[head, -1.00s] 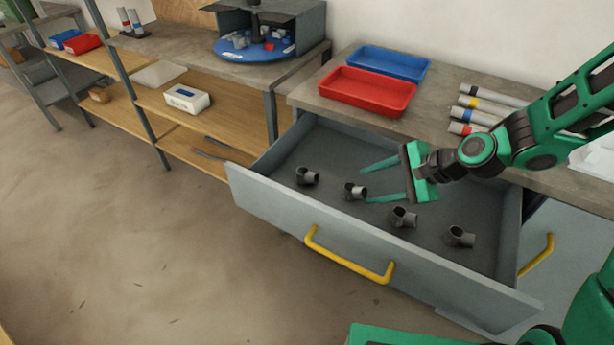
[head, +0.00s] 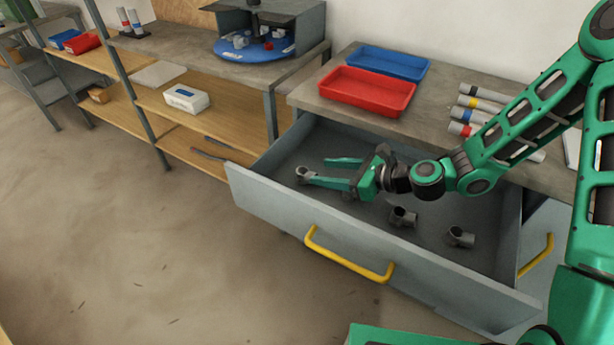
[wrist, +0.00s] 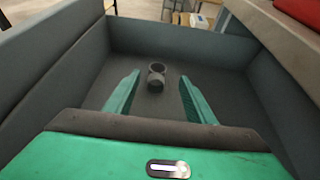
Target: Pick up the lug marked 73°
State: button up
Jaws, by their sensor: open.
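Several grey pipe-like lugs lie in the open drawer (head: 285,205). The leftmost lug (head: 302,173) is by my fingertips in the head view, partly covered by a finger. Two more, a third lug (head: 403,217) and a rightmost lug (head: 461,237), lie to the right of my gripper. No 73° mark is readable on any lug. My gripper (head: 316,169) is open, low over the drawer, fingers pointing left. In the wrist view a single lug (wrist: 156,78) shows between the two fingertips, not gripped. Another lug is hidden behind my gripper in the head view.
The drawer walls surround the lugs, with yellow handles (head: 350,262) on the fronts. A red tray (head: 367,92) and a blue tray (head: 390,62) stand on the worktop behind, beside several banded cylinders (head: 480,101). Shelves stand at the left.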

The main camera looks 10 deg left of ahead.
aim_at(303, 171)
jog(key=shift+x, duration=2.75)
jog(key=shift+s+r, duration=0.1)
jog(key=shift+s, duration=0.1)
jog(key=c, duration=1.2)
